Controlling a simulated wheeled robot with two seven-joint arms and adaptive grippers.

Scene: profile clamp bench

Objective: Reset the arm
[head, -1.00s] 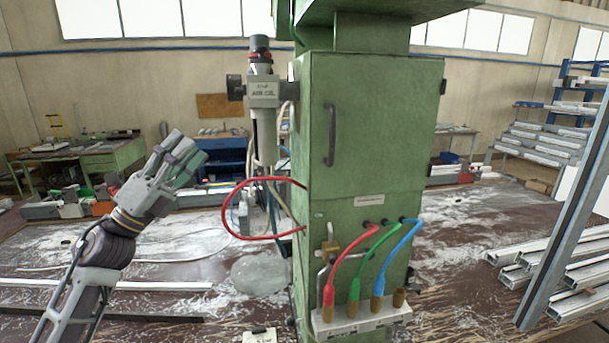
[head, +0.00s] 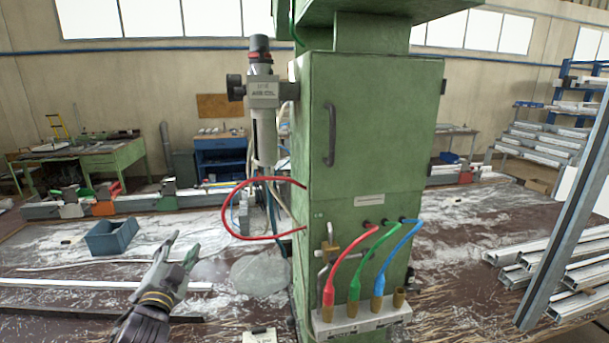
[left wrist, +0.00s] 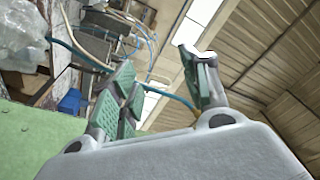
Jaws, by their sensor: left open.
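My left gripper (head: 180,252) is low at the left of the head view, fingers pointing up, open and empty. It is left of the green cabinet (head: 375,130) and apart from it. In the left wrist view its green-padded fingers (left wrist: 165,85) stand spread with nothing between them. My right gripper is not in view.
The cabinet carries red, green and blue hoses (head: 362,262) plugged into a grey block (head: 352,318), and a red hose loop (head: 224,207) on its left side. A blue bin (head: 112,237) stands behind my gripper. Aluminium profiles (head: 560,275) lie at right.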

